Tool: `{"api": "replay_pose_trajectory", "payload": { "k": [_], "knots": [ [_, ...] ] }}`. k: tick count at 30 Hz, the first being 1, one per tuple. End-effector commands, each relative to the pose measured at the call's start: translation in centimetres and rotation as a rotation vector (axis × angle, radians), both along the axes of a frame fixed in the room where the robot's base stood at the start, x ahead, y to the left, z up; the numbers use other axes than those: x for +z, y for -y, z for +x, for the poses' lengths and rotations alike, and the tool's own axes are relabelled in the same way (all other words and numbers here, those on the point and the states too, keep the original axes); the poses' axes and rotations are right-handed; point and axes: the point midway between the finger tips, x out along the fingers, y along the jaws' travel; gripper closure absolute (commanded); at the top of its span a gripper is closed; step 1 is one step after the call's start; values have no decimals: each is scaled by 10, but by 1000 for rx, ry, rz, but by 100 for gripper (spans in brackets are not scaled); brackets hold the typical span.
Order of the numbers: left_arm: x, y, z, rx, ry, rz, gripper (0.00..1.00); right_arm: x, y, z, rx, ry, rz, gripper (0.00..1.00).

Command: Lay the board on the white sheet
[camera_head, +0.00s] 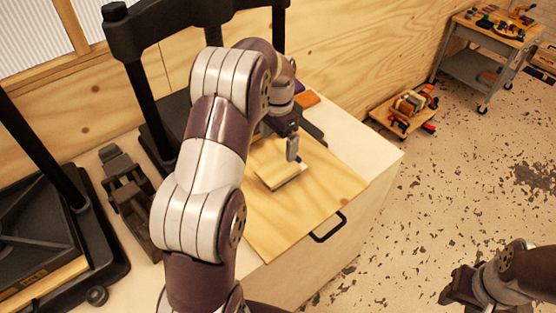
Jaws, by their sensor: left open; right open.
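A small pale wooden board (277,177) with a dark lower edge lies on a large light plywood panel (275,228) with a black handle. My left arm reaches across the bench, and its gripper (293,156) is open, pointing down over the far right part of the board. I cannot tell whether its fingers touch the board. A small blue and white bit shows beside the fingertips. My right gripper (455,290) is open at the lower right, over the floor and away from the bench. I cannot make out a white sheet; my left arm hides part of the bench.
A black press frame (150,120) stands behind my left arm. A dark vise-like tool (125,190) and a black machine (45,240) are at the left. An orange block (307,98) lies at the back. A grey cart (480,60) and low crate (408,110) stand beyond open floor.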

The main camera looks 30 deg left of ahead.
Motion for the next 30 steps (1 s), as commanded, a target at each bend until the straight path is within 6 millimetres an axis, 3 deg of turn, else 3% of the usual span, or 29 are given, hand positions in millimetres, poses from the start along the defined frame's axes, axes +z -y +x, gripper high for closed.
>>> {"api": "replay_pose_trajectory", "payload": {
  "k": [1,5,8,12,15,18,21,30],
  "knots": [
    [17,0,0,0,1,0,0,14,0,0,0,-1,0,57],
    [26,4,-3,5,0,0,0,23,0,0,0,1,0,57],
    [31,30,-26,56,18,2,0,22,0,0,0,1,0,57],
    [33,83,-97,195,70,-3,0,21,0,0,0,0,0,57],
    [29,106,-149,284,99,-15,0,21,0,0,0,0,0,57],
    [24,118,-184,344,116,-25,0,21,0,0,0,0,0,57],
    [22,121,-198,369,121,-29,0,21,0,0,0,0,0,57],
    [21,121,-199,371,118,-29,0,21,0,0,0,1,0,57]
  ]
}}
